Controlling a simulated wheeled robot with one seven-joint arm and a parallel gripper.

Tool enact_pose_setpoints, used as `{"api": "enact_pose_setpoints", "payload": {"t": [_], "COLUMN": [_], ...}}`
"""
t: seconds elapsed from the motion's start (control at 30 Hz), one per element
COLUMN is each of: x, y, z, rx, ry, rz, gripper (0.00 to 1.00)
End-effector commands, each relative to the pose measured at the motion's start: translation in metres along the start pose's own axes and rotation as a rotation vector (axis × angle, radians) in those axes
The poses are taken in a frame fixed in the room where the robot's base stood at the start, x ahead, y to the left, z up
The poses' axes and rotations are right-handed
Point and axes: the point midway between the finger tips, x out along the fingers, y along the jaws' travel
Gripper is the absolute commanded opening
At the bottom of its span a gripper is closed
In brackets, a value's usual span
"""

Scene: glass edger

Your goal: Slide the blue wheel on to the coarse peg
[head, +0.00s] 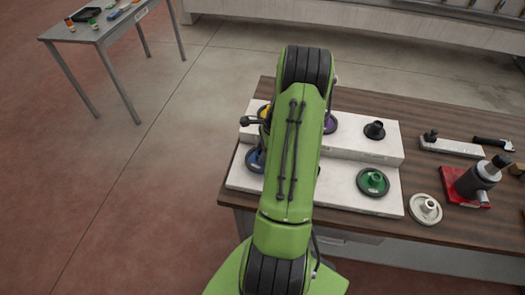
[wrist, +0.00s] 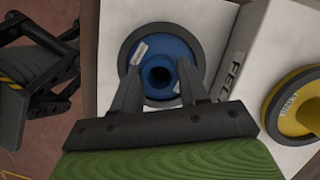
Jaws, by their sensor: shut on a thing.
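The blue wheel (wrist: 182,52) with a dark grey rim lies on the lower step of a white stepped stand (head: 340,186). In the head view the blue wheel (head: 254,160) shows only in part, left of my arm. My gripper (wrist: 160,78) is shut on the wheel's raised blue hub, one finger on each side. I see a dark hole in the hub. The head view does not show my gripper's fingers, as my arm covers them. I cannot make out a peg marked coarse in either view.
A yellow wheel (wrist: 298,103) is close on the right in the wrist view. Purple (head: 330,123), black (head: 374,130) and green (head: 371,181) wheels stand on the stand. A cream wheel (head: 425,208) and a red-based device (head: 470,187) are to the right on the wooden bench.

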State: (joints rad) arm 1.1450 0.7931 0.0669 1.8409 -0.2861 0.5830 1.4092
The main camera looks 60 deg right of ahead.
Motion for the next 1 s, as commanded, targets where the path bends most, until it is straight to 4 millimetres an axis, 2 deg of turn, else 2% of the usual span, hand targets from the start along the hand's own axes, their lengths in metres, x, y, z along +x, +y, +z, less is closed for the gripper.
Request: {"api": "enact_pose_setpoints", "payload": {"t": [0.9,0.93,1.0], "x": [0.022,0.023,0.022], "y": [0.0,0.0,0.0], "z": [-0.007,-0.007,-0.007], "rx": [-0.001,-0.001,-0.001], "ry": [0.0,0.0,0.0], "rz": [-0.001,-0.001,-0.001], "gripper": [0.0,0.45,0.55]}}
